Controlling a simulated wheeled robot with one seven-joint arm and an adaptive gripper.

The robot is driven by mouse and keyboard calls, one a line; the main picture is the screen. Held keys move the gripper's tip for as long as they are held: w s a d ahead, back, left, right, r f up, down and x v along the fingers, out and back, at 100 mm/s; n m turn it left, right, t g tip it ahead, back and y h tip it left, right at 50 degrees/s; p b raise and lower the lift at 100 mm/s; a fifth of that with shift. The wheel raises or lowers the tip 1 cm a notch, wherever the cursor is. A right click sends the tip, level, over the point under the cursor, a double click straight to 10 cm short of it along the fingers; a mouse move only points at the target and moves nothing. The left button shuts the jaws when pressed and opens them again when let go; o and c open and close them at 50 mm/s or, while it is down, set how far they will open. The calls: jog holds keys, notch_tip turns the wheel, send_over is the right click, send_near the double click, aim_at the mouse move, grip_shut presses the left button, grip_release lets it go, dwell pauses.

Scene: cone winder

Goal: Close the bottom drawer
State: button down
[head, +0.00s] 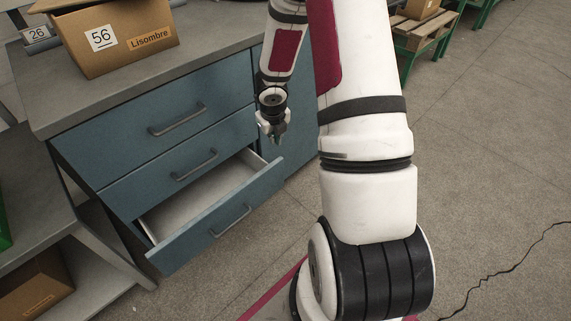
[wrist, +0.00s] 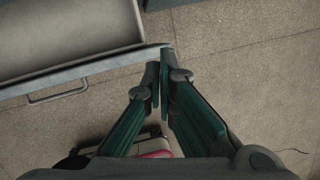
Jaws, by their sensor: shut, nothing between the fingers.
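The bottom drawer (head: 215,216) of the blue cabinet stands pulled out, its inside pale and empty where I can see it. Its bar handle (head: 231,221) is on the front panel. The drawer also shows in the wrist view (wrist: 70,40), at the upper left, with its handle (wrist: 57,94) below the front edge. In the wrist view my gripper's fingertips (wrist: 162,75) are together, close to the drawer front's right corner. I cannot tell whether they touch it. My gripper is shut and empty.
The middle drawer (head: 184,158) and top drawer (head: 160,110) are shut. A cardboard box (head: 125,45) marked 56 stands on the grey worktop (head: 215,45). A lower grey bench (head: 35,200) is at the left. The floor (head: 490,190) to the right is mostly clear, with a black cable (head: 497,272).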

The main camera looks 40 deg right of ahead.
jog(key=s+d+f+n+y, duration=0.2)
jog(key=s+d+f, duration=0.1)
jog(key=s, duration=0.6)
jog(key=w+f+b, duration=0.4)
jog(key=w+f, duration=0.2)
jog(key=f, duration=0.3)
jog(key=shift+f, duration=0.25)
jog(key=shift+w, duration=0.1)
